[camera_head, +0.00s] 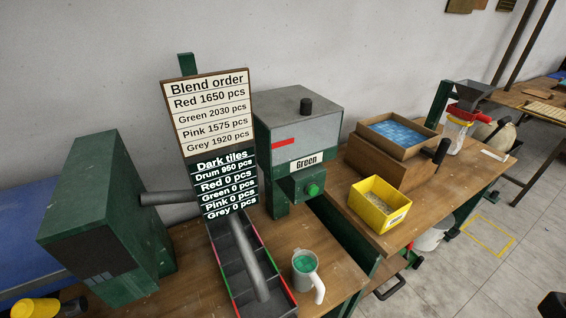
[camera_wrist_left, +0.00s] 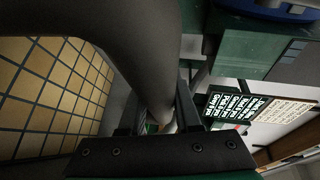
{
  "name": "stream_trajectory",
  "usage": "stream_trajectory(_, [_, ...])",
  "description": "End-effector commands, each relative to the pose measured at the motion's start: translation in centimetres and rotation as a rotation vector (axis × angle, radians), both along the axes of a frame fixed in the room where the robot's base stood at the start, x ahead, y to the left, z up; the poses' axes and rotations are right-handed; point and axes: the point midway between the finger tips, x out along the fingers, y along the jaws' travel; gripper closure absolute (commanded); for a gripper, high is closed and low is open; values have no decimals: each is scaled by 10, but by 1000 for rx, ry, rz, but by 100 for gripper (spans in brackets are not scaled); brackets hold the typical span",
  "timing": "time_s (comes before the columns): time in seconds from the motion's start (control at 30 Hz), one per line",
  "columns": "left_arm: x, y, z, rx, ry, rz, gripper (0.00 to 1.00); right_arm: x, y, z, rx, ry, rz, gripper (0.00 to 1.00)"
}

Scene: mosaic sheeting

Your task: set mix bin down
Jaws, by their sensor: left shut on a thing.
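No bin marked as the mix bin can be read in these views. My left gripper (camera_wrist_left: 160,118) shows in the left wrist view, with its dark jaws shut on a thick grey curved bar (camera_wrist_left: 145,45). I cannot tell what body this bar belongs to; the bar hides much of the space beyond the jaws. I do not make out either gripper in the head view. A black compartment tray (camera_head: 226,268) with red and green edges lies on the bench, with a grey curved bar (camera_head: 252,262) above it. A yellow bin (camera_head: 369,209) of small pieces stands farther right.
A Blend order board (camera_head: 212,112) stands behind the tray, between a large green box (camera_head: 105,215) and a grey-green "Green" dispenser (camera_head: 300,140). A cup (camera_head: 306,281) of green pieces stands right of the tray. A tan gridded surface (camera_wrist_left: 50,90) fills the wrist view's left side.

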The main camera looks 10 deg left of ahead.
Motion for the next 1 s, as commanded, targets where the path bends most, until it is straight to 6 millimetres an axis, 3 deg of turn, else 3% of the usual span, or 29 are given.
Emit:
stream_trajectory(0.17, [12, -14, 24, 0, -6, -48, 100, 0, 0, 16, 0, 0, 0, 100])
stream_trajectory(0.6, [52, -74, 95, -1, -6, -216, 100, 0, 0, 55, 0, 0, 0, 100])
stream_trajectory(0.8, [61, -98, 112, 0, -6, -298, 100, 0, 0, 64, 0, 0, 0, 100])
stream_trajectory(1.0, [64, -111, 114, -1, -5, -354, 100, 0, 0, 64, 0, 0, 0, 100])
